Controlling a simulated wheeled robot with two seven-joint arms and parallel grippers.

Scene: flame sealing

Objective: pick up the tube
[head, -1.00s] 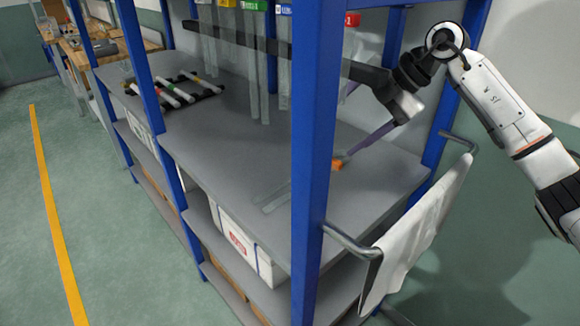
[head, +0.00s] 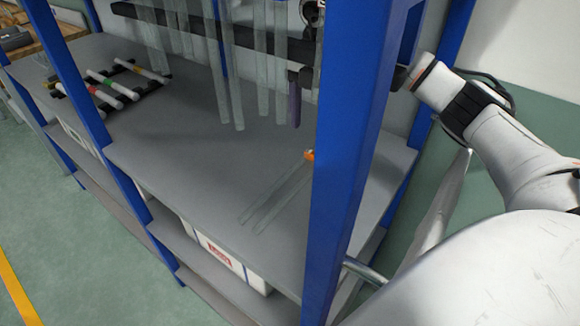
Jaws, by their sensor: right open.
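A clear tube (head: 279,196) with an orange end (head: 309,155) lies flat on the grey shelf, partly hidden by the blue front post. Several clear tubes (head: 232,85) hang upright from a dark bar above the shelf. My right gripper (head: 295,112) is beside the rightmost hanging tubes, above and behind the lying tube. Its purple fingers point down and are open, with nothing seen between them. The post hides part of my right wrist. My left gripper is not in view.
The blue post (head: 350,150) stands in front of my right arm. A black rack (head: 130,85) with white tubes lies at the shelf's left. A white cloth (head: 440,205) hangs at the right end. A white box (head: 225,250) sits below. The shelf's middle is clear.

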